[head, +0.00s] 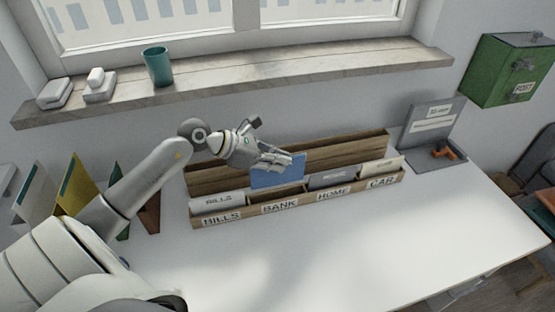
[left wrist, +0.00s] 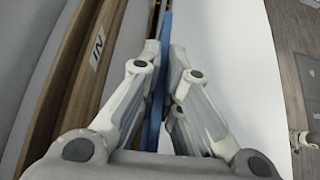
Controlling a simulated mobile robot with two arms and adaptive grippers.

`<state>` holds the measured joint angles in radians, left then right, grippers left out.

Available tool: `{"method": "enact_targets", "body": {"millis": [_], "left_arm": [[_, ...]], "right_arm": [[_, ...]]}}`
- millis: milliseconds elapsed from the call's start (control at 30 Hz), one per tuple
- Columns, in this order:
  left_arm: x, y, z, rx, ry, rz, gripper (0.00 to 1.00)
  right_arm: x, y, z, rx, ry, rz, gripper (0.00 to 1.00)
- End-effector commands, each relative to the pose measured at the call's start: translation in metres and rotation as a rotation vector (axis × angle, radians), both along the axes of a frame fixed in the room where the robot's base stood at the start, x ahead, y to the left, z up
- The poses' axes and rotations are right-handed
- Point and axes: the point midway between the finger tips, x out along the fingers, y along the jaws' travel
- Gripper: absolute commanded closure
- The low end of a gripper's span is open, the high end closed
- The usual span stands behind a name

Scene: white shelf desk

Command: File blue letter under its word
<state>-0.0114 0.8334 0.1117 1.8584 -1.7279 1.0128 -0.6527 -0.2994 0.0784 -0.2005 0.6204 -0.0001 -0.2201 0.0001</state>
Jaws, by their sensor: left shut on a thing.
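The blue letter (head: 277,174) is held upright over the BANK part of a wooden letter rack (head: 249,212). The rack's front labels read BILLS, BANK, HOME and CAR. My left gripper (head: 284,162) is shut on the letter's top edge. In the left wrist view the letter (left wrist: 153,128) shows edge-on between the fingers of the gripper (left wrist: 165,65). I cannot tell whether its lower edge is inside the BANK compartment. Any word on the letter is unreadable.
Light cards stand in the BILLS (head: 218,202), HOME (head: 332,178) and CAR (head: 383,167) compartments. A grey stand (head: 433,128) with an orange item (head: 448,154) is at the back right. A green POST box (head: 508,72) hangs on the wall. The desk's front (head: 330,250) is clear.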

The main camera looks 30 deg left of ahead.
Motion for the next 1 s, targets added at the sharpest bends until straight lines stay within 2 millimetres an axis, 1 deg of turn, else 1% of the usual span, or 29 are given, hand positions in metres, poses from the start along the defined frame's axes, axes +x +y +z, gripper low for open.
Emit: {"method": "enact_targets", "body": {"millis": [33, 267, 1000], "left_arm": [[0.000, 0.000, -0.006, 0.000, 0.000, 0.000, 1.00], [0.000, 0.000, -0.020, 0.000, 0.000, 0.000, 1.00], [0.000, 0.000, -0.064, 0.000, 0.000, 0.000, 1.00]], "right_arm": [[-0.001, 0.002, -0.006, 0.003, 0.001, 0.000, 0.60], [-0.001, 0.005, -0.018, 0.006, 0.002, 0.001, 0.60], [-0.001, -0.004, -0.057, -0.005, 0.002, 0.000, 0.60]]}}
